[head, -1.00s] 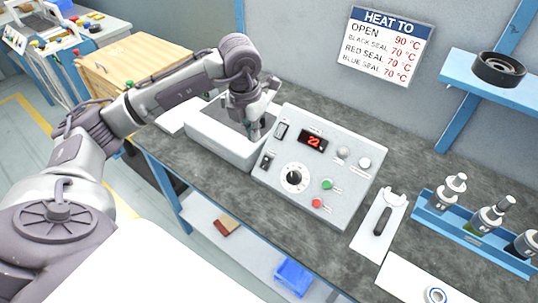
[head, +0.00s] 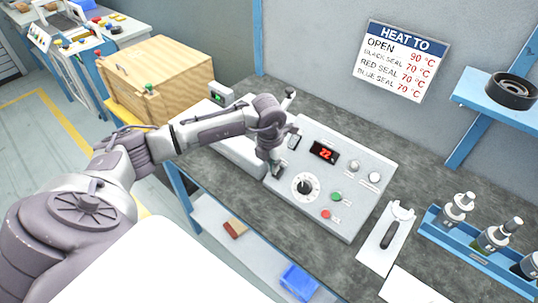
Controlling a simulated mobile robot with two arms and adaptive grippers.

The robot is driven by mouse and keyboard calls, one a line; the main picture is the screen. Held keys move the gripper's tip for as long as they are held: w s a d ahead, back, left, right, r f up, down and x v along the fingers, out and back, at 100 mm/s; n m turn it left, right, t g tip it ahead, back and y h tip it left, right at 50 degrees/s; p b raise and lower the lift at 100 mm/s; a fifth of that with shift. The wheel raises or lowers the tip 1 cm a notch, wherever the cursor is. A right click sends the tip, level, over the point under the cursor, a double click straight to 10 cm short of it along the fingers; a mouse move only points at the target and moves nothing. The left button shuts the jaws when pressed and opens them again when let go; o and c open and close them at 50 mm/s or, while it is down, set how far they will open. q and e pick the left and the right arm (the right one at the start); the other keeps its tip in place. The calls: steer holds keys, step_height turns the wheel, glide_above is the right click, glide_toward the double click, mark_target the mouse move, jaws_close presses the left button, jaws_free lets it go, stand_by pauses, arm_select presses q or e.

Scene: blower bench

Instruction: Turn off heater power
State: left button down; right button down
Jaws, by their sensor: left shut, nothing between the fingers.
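The heater control panel (head: 345,205) is a light grey sloped box on the dark bench, with a red display (head: 323,152) that reads 22. A dark rocker switch (head: 294,142) is at its upper left. A black-and-white knob (head: 305,187), a green button (head: 336,196) and a red button (head: 325,214) are on its lower half. My left gripper (head: 277,173) is shut and empty, pointing down at the panel's lower left edge. It covers the lower left switch, and I cannot tell whether it touches it. The panel labels are too small to read. My right gripper is not in view.
A light grey box (head: 232,150) stands left of the panel, partly behind my left arm. A white plate with a black-handled tool (head: 390,235) lies at its right. A blue rack (head: 470,257) with several bottles stands further right. A heating sign (head: 402,62) hangs on the wall.

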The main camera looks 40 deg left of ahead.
arm_select(q)
steer(key=shift+w+d+f, duration=0.1)
steer(key=shift+w+f, duration=0.45)
steer(key=shift+w, duration=0.2)
steer(key=shift+w+f+b, duration=0.2)
steer(key=shift+w+b, duration=0.1)
steer(key=shift+b, duration=0.25)
steer(key=shift+s, duration=0.1)
steer(key=shift+s, duration=0.1)
steer(key=shift+s+p, duration=0.35)
steer(key=shift+s, duration=0.3)
steer(key=shift+f, duration=0.1)
